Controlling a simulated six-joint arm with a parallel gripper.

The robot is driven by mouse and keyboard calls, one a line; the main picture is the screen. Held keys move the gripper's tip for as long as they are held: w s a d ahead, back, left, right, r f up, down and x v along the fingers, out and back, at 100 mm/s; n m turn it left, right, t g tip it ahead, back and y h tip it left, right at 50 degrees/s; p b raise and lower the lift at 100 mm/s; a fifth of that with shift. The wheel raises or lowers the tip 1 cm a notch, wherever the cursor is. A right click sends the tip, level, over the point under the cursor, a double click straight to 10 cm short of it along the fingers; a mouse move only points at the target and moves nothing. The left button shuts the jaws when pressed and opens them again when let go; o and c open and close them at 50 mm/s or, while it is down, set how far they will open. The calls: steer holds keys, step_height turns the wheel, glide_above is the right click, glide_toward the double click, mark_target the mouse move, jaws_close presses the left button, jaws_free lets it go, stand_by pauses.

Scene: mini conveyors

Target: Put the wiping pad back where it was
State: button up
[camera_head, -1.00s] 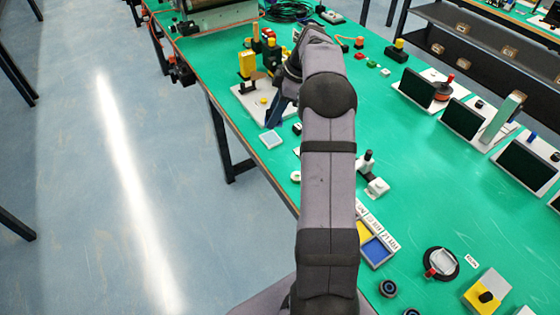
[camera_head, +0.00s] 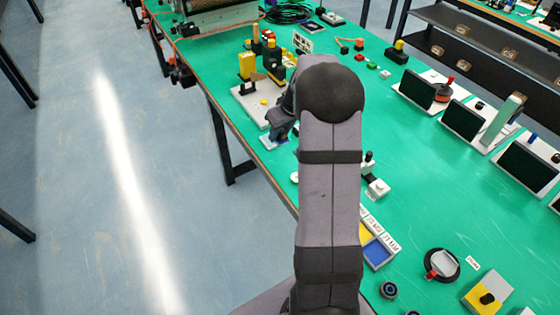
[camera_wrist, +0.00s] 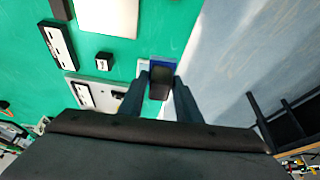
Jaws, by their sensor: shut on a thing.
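My gripper (camera_wrist: 162,78) is shut on a dark block, which I take to be the wiping pad (camera_wrist: 161,88), held between its two fingertips in the wrist view. Below it is a small blue square with a pale border (camera_wrist: 143,67), partly covered by the pad and fingers. In the head view my gripper (camera_head: 279,130) points down over this square near the table's left edge, and only a sliver of the square (camera_head: 270,146) shows. I cannot tell whether the pad touches the square.
A white base plate (camera_head: 246,100) with yellow and black fixtures stands just behind the gripper. The green table's edge and open floor are close on the other side.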

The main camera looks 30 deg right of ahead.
steer(key=shift+m, duration=0.4)
steer(key=p, duration=0.2)
glide_above(278, 158)
steer(key=s, duration=0.2)
steer(key=shift+w+f, duration=0.2)
steer(key=shift+f, duration=4.8)
steer(key=shift+f+b, duration=0.15)
steer(key=shift+b, duration=0.15)
steer(key=o, duration=1)
